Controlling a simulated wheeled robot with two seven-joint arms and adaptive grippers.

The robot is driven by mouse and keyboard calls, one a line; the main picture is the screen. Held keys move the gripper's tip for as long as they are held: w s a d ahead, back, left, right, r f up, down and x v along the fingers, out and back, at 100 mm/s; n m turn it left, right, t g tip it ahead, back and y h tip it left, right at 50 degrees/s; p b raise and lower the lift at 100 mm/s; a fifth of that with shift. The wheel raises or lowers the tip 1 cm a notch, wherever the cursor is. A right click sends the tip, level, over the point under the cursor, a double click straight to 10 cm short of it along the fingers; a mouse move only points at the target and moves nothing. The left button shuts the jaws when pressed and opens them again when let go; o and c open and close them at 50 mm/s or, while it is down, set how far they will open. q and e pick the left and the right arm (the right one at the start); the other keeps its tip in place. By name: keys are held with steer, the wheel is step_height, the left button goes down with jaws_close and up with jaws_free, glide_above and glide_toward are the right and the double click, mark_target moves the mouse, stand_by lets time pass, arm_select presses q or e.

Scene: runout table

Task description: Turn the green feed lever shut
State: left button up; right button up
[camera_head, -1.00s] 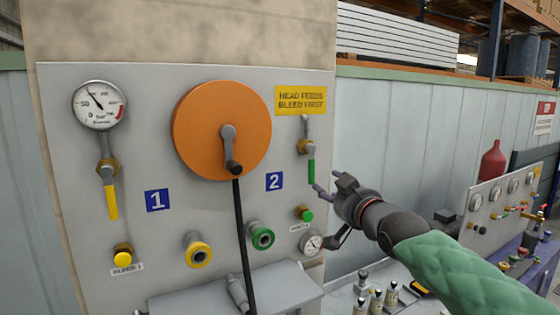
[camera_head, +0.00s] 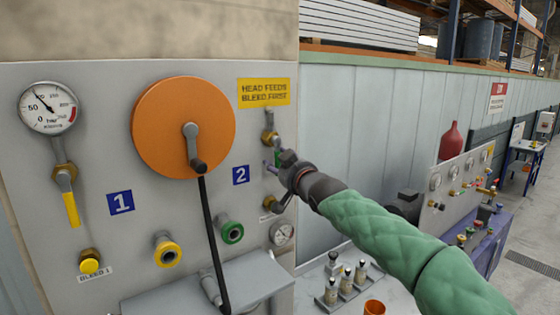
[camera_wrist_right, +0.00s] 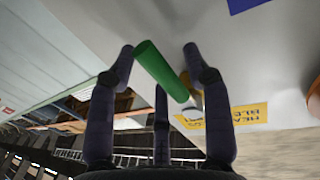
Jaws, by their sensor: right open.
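The green feed lever (camera_head: 278,157) is on the grey panel (camera_head: 80,95), below the yellow "HEAD FEEDS BLEED FIRST" sign (camera_head: 264,92). Its handle points down from a brass valve (camera_head: 270,137), and my gripper hides its lower part in the head view. My right gripper (camera_head: 271,166) is open at the lever. In the right wrist view the green handle (camera_wrist_right: 158,64) lies between the spread fingers of the right gripper (camera_wrist_right: 159,52), close to the fingertips. I cannot tell whether a finger touches it. My left gripper is not in view.
A yellow lever (camera_head: 71,208) hangs under a gauge (camera_head: 48,107) at left. An orange disc (camera_head: 184,128) with a crank and black hose (camera_head: 208,235) is mid-panel. A ledge (camera_head: 210,287) juts out below.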

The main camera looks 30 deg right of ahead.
steer(key=shift+w+a, duration=0.15)
steer(key=shift+c, duration=1.1)
jaws_close()
